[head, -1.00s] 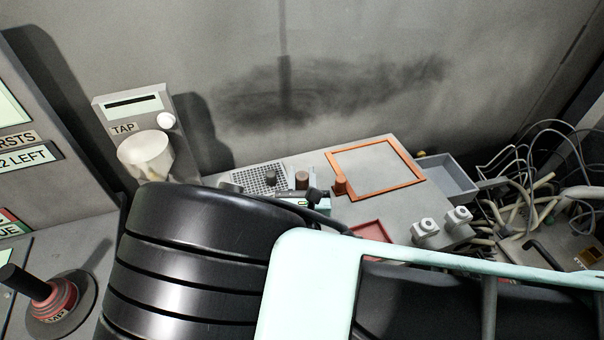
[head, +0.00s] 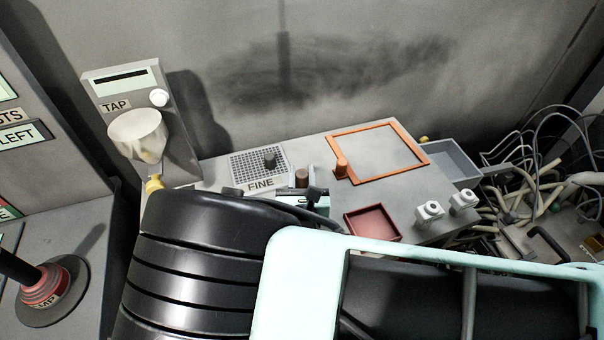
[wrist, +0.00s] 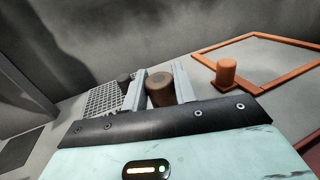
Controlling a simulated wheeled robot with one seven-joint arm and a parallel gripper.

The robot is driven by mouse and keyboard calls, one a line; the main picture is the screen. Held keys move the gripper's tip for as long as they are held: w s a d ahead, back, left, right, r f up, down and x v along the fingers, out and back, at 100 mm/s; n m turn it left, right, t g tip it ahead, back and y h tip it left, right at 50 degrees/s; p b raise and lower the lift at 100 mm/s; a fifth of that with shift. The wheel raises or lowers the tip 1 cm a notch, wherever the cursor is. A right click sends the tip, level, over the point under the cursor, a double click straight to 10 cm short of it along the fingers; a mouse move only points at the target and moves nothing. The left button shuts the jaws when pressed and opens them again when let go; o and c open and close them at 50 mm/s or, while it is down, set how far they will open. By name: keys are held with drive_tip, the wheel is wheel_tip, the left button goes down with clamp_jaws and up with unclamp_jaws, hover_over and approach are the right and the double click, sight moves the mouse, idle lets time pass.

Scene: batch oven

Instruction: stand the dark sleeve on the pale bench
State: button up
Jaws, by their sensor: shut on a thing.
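A dark brown sleeve (head: 302,177), a short upright cylinder, is between the jaws of my gripper (head: 305,190). In the wrist view the sleeve (wrist: 160,90) shows between the two pale fingers of my gripper (wrist: 159,88), which is shut on it. Its lower part is hidden, so its gap to the bench cannot be told. The pale bench (head: 395,187) spreads behind and to the right. A dark grey cylinder (head: 269,160) stands on the mesh plate marked FINE (head: 261,184). My black arm covers the bench's near left part.
An orange cylinder (head: 341,169) stands at the near left corner of an orange square frame (head: 405,169). A red tray (head: 372,223) and two white fittings (head: 429,211) lie nearer. A tap unit (head: 120,85) stands left; a grey bin (head: 455,162) and cables (head: 520,190) are right.

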drive_tip(key=shift+f+b, duration=0.4)
drive_tip(key=shift+f, duration=0.2)
drive_tip(key=o, duration=1)
drive_tip(key=shift+o, duration=0.2)
